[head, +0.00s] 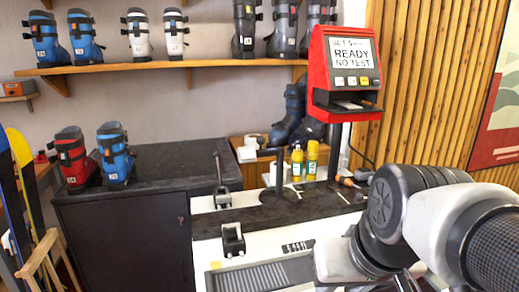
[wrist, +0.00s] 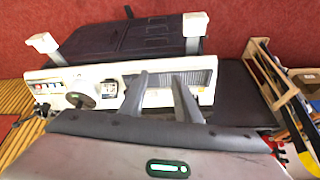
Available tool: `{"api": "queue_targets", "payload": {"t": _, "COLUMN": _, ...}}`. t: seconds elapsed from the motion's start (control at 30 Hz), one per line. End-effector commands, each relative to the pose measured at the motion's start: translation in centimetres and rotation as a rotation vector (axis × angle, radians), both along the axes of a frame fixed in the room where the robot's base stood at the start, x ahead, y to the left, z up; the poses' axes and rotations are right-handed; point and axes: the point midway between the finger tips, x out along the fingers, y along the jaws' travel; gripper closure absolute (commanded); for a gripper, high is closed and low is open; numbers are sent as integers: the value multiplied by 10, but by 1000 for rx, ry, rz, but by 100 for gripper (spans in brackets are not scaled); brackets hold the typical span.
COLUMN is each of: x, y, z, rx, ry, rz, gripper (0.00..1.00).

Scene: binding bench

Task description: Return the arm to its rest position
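My arm (head: 440,220) fills the lower right of the head view, bent in front of the bench. My gripper (wrist: 160,80) shows in the wrist view as two dark fingers with a clear gap between them. It is open, and nothing is visible in the gap. The fingers are seen over the white bench (wrist: 225,75); I cannot tell their height above it. In the head view the fingers are not clearly visible, and the arm hides the bench's right end.
A red tester (head: 345,75) reading "READY NO TEST" stands behind the bench. Two yellow bottles (head: 304,162) and a black binding piece (head: 232,240) are on the bench. Red and blue boots (head: 116,155) stand on the dark cabinet (head: 125,240). Skis (head: 25,190) lean at left.

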Motion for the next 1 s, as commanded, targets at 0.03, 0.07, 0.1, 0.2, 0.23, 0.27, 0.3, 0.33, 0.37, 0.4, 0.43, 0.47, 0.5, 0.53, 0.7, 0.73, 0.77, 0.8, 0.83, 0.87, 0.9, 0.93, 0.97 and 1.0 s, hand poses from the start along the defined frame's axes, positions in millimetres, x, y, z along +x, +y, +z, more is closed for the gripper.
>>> {"api": "queue_targets", "payload": {"t": 0.03, "x": -5, "y": -4, "z": 5, "rx": -18, "ry": -31, "rz": -3, "gripper": 70}}
{"api": "queue_targets", "payload": {"t": 0.07, "x": -8, "y": -7, "z": 7, "rx": -27, "ry": -47, "rz": -9, "gripper": 70}}
{"api": "queue_targets", "payload": {"t": 0.1, "x": -12, "y": -11, "z": 10, "rx": -39, "ry": -68, "rz": -17, "gripper": 70}}
{"api": "queue_targets", "payload": {"t": 0.2, "x": -14, "y": -14, "z": 37, "rx": -49, "ry": -78, "rz": -25, "gripper": 70}}
{"api": "queue_targets", "payload": {"t": 0.23, "x": -14, "y": -14, "z": 43, "rx": -49, "ry": -77, "rz": -25, "gripper": 70}}
{"api": "queue_targets", "payload": {"t": 0.27, "x": -14, "y": -14, "z": 49, "rx": -49, "ry": -76, "rz": -25, "gripper": 70}}
{"api": "queue_targets", "payload": {"t": 0.3, "x": -14, "y": -14, "z": 57, "rx": -48, "ry": -76, "rz": -25, "gripper": 70}}
{"api": "queue_targets", "payload": {"t": 0.33, "x": -14, "y": -14, "z": 64, "rx": -48, "ry": -76, "rz": -25, "gripper": 70}}
{"api": "queue_targets", "payload": {"t": 0.37, "x": -14, "y": -14, "z": 70, "rx": -48, "ry": -76, "rz": -25, "gripper": 70}}
{"api": "queue_targets", "payload": {"t": 0.4, "x": -14, "y": -14, "z": 80, "rx": -48, "ry": -75, "rz": -25, "gripper": 70}}
{"api": "queue_targets", "payload": {"t": 0.43, "x": -14, "y": -14, "z": 87, "rx": -48, "ry": -75, "rz": -25, "gripper": 70}}
{"api": "queue_targets", "payload": {"t": 0.47, "x": -14, "y": -14, "z": 95, "rx": -48, "ry": -75, "rz": -25, "gripper": 70}}
{"api": "queue_targets", "payload": {"t": 0.5, "x": -14, "y": -14, "z": 105, "rx": -48, "ry": -75, "rz": -25, "gripper": 70}}
{"api": "queue_targets", "payload": {"t": 0.53, "x": -14, "y": -14, "z": 113, "rx": -47, "ry": -75, "rz": -25, "gripper": 70}}
{"api": "queue_targets", "payload": {"t": 0.7, "x": -14, "y": -14, "z": 149, "rx": -47, "ry": -75, "rz": -25, "gripper": 70}}
{"api": "queue_targets", "payload": {"t": 0.73, "x": -14, "y": -13, "z": 152, "rx": -47, "ry": -74, "rz": -25, "gripper": 70}}
{"api": "queue_targets", "payload": {"t": 0.77, "x": -14, "y": -13, "z": 155, "rx": -47, "ry": -74, "rz": -25, "gripper": 70}}
{"api": "queue_targets", "payload": {"t": 0.8, "x": -14, "y": -13, "z": 157, "rx": -47, "ry": -74, "rz": -25, "gripper": 70}}
{"api": "queue_targets", "payload": {"t": 0.83, "x": -14, "y": -13, "z": 157, "rx": -47, "ry": -74, "rz": -25, "gripper": 70}}
{"api": "queue_targets", "payload": {"t": 0.87, "x": -14, "y": -13, "z": 158, "rx": -47, "ry": -74, "rz": -25, "gripper": 70}}
{"api": "queue_targets", "payload": {"t": 0.9, "x": -14, "y": -13, "z": 157, "rx": -47, "ry": -74, "rz": -25, "gripper": 70}}
{"api": "queue_targets", "payload": {"t": 0.93, "x": -14, "y": -13, "z": 157, "rx": -47, "ry": -74, "rz": -25, "gripper": 70}}
{"api": "queue_targets", "payload": {"t": 0.97, "x": -14, "y": -13, "z": 156, "rx": -47, "ry": -74, "rz": -25, "gripper": 70}}
{"api": "queue_targets", "payload": {"t": 1.0, "x": -14, "y": -13, "z": 156, "rx": -47, "ry": -74, "rz": -25, "gripper": 70}}
